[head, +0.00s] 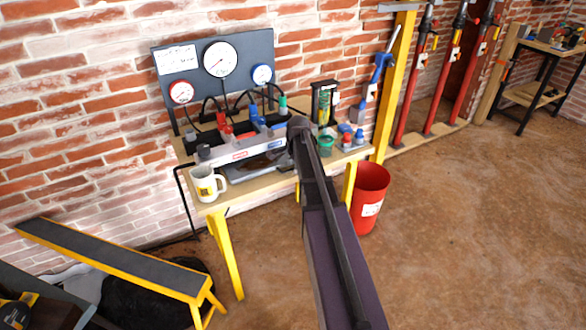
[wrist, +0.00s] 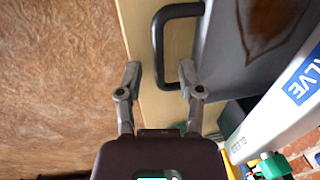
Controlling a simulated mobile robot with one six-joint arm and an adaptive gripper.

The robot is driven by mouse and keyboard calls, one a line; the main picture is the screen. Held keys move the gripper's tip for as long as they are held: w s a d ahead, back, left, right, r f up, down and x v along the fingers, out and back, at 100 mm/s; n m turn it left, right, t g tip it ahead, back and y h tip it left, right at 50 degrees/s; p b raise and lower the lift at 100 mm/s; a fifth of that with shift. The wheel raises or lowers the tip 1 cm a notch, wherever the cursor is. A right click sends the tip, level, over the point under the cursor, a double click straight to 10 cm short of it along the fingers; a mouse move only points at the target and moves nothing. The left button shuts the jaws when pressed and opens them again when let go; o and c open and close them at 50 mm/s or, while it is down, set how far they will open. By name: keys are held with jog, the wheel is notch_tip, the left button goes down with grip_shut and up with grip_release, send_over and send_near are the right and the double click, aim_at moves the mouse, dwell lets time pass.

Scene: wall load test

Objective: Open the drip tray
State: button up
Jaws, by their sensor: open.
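The drip tray (wrist: 232,62) is grey with a brown stain inside. It has a black bar handle (wrist: 159,38) on its edge, over the pale wooden bench top. In the head view the tray (head: 258,167) shows under the valve block, partly hidden by my arm. In the wrist view my gripper (wrist: 161,72) is open and empty. Its fingers are at the near end of the handle, which lies between them in the picture, closer to the right finger. I cannot tell whether they touch. In the head view my arm hides the fingers.
The long grey valve block (wrist: 270,118) runs beside the tray. On the bench (head: 232,201) a white mug (head: 206,184) stands to the left, and a green cup (head: 325,144) and small bottles to the right. A red bucket (head: 369,197) stands on the floor, right of the bench.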

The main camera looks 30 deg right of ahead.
grip_shut()
jog(key=s, duration=1.1)
jog(key=shift+d, duration=0.15)
grip_release()
jog(key=shift+w, duration=0.1)
jog(key=shift+w, duration=0.15)
